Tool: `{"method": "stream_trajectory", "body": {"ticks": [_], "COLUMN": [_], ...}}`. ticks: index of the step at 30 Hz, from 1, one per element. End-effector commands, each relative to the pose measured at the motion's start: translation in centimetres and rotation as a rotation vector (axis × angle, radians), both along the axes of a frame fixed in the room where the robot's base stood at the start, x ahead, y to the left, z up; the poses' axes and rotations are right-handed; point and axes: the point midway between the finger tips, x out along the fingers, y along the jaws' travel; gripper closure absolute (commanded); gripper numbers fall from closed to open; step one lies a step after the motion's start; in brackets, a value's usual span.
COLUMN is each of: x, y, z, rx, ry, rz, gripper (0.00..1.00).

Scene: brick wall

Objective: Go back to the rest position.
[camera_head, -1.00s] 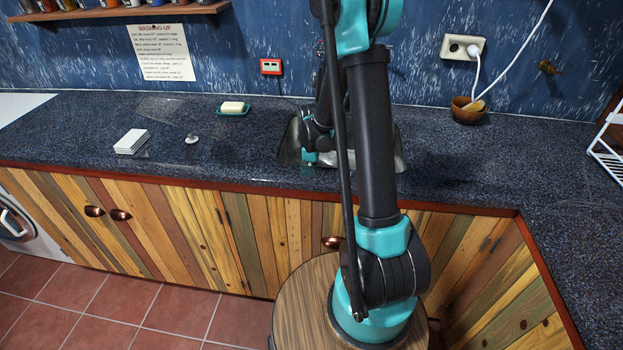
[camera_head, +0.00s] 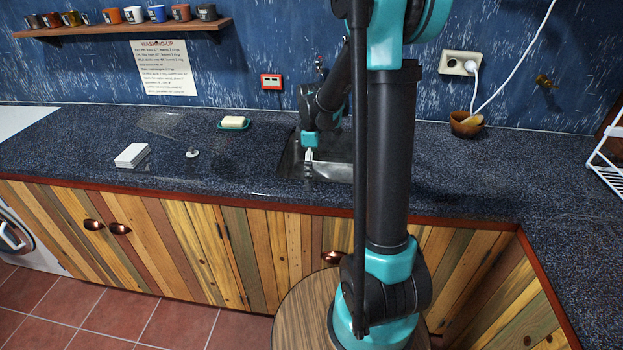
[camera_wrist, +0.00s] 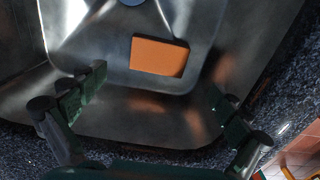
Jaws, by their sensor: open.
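My gripper (camera_wrist: 158,100) is open and empty in the wrist view, its two dark fingers spread wide apart. It points down over the metal sink (camera_wrist: 135,123). An orange block (camera_wrist: 159,55) lies on the sink's bottom, beyond the fingertips and apart from them. The block does not show in the head view.
The dark speckled counter (camera_head: 80,150) holds a white stack (camera_head: 132,155), a small plug-like item (camera_head: 191,153), a soap dish (camera_head: 233,124) and a wooden bowl (camera_head: 466,125). A white rack (camera_head: 606,160) stands at the right. A shelf with cups (camera_head: 125,29) is on the wall.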

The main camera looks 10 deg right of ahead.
Motion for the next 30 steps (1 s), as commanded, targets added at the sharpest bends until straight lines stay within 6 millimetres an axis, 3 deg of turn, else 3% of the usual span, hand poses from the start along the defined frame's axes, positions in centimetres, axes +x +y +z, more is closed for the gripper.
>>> {"method": "stream_trajectory", "body": {"ticks": [6,17,23,30], "x": [0.0,0.0,0.0,0.1], "y": [0.0,0.0,0.0,0.0], "z": [1.2,1.1,-0.7,-4.7], "rx": [0.000,0.000,0.000,0.000], "ry": [0.000,0.000,0.000,0.000], "rz": [0.000,0.000,0.000,0.000], "gripper": [0.00,0.00,0.00,0.00]}}
